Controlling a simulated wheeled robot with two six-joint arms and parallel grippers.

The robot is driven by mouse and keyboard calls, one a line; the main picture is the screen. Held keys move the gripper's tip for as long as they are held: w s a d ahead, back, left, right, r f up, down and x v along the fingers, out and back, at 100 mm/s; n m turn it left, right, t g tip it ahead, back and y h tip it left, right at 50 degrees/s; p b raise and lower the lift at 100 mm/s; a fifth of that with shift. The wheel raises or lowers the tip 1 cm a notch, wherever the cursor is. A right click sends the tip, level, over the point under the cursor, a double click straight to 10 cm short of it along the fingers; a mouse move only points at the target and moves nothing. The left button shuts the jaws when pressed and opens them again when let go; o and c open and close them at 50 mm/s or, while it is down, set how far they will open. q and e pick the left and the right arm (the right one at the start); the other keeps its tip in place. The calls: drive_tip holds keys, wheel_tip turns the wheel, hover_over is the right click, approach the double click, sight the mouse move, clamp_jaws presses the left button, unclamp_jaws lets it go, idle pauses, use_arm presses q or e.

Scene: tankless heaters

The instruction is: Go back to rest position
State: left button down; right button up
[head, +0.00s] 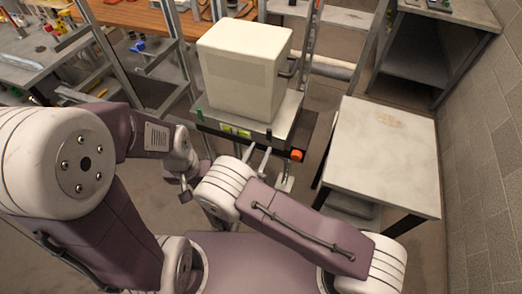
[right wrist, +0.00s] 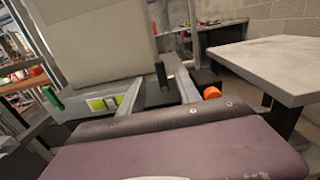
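My right gripper (head: 258,152) is open, its two fingers apart with nothing between them, just in front of the stand with the white box. It also shows open in the right wrist view (right wrist: 157,72), where a dark handle on the box lies behind the finger gap. My left gripper (head: 186,186) is small and partly hidden by my arms, low near the middle left; I cannot tell its opening. The white box (head: 240,80) stands upright on a grey stand with green parts and an orange knob (head: 297,156).
A grey-topped table (head: 380,150) stands at the right, near a block wall (head: 492,130). Metal frames and a workbench with tools (head: 30,55) are at the back left. Dark shelving (head: 425,60) stands at the back right. Bare floor shows around the stand.

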drive_tip(key=s+d+r+m+g+h, duration=0.15)
drive_tip(key=d+m+g+h, duration=0.65)
drive_tip(key=d, duration=0.9)
drive_tip(key=s+d+f+m+g+y, duration=0.1)
drive_tip(key=s+d+m+g+y, duration=0.55)
drive_tip(key=s+m+g, duration=0.45)
drive_tip(key=a+m+t+y, duration=0.1)
drive_tip(key=m+y, duration=0.1)
drive_tip(key=m, duration=0.2)
drive_tip(key=a+r+m+t+y, duration=0.1)
drive_tip(key=m+y, duration=0.2)
drive_tip(key=m, duration=0.2)
drive_tip(key=a+r+m+t+y, duration=0.1)
drive_tip(key=m+y, duration=0.2)
drive_tip(key=m, duration=0.1)
drive_tip(key=shift+s+a+r+m, duration=0.25)
drive_tip(key=shift+a+m, duration=0.05)
drive_tip(key=shift+a, duration=0.1)
